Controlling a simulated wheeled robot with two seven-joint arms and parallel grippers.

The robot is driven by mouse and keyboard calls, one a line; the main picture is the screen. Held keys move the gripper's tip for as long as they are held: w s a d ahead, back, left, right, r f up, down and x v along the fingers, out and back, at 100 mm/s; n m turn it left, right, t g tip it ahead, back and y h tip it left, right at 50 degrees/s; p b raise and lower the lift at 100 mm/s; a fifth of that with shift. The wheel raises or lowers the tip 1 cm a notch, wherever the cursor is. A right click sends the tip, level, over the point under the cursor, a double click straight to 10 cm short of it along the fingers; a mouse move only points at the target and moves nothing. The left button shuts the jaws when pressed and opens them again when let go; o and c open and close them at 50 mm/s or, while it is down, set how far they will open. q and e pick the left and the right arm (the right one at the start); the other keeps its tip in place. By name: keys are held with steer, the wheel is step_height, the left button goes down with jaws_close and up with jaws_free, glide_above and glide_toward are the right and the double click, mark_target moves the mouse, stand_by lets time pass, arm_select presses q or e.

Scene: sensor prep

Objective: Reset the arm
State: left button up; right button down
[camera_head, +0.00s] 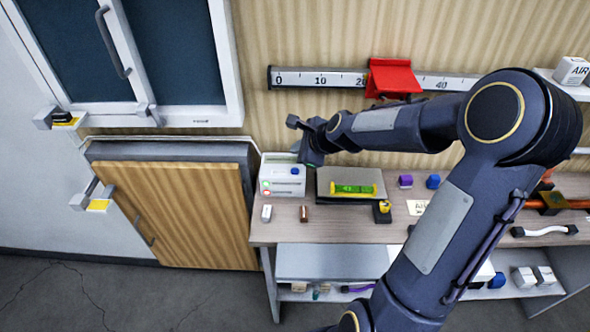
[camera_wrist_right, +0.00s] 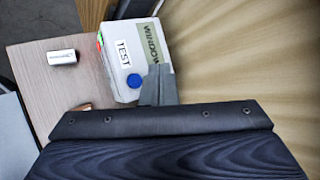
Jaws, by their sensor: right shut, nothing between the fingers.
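My right arm comes in from the lower right of the head view and bends left across the wall. Its gripper (camera_head: 308,157) is over the back left of the workbench, beside and partly in front of a white test box (camera_head: 283,183) with a blue button. In the right wrist view the gripper fingers (camera_wrist_right: 158,84) are together and empty. They overlap the near edge of the white box (camera_wrist_right: 135,45), labelled TEST and WINDOW; whether they touch it I cannot tell. My left gripper is in neither view.
The workbench (camera_head: 283,232) holds a white cylinder (camera_head: 266,213), a brown cylinder (camera_head: 303,213) and a yellow-green level (camera_head: 352,189). A ruler rail (camera_head: 315,78) with a red slider (camera_head: 392,78) is on the wall behind. A wooden cabinet door (camera_head: 185,215) stands left.

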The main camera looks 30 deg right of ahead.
steer(key=s+a+r+n+g+y, duration=0.1)
steer(key=s+a+r+n, duration=0.25)
steer(key=s+n, duration=0.3)
steer(key=s+a+r+n+g, duration=0.1)
steer(key=s+a+r+n, duration=0.2)
steer(key=s+a+n, duration=0.4)
steer(key=s+a+f+n+g+y, duration=0.1)
steer(key=s+f+n, duration=0.1)
steer(key=s+n, duration=0.7)
steer(key=s, duration=0.5)
steer(key=shift+s+a+n, duration=0.15)
steer(key=shift+a+n, duration=0.05)
steer(key=shift+n, duration=0.15)
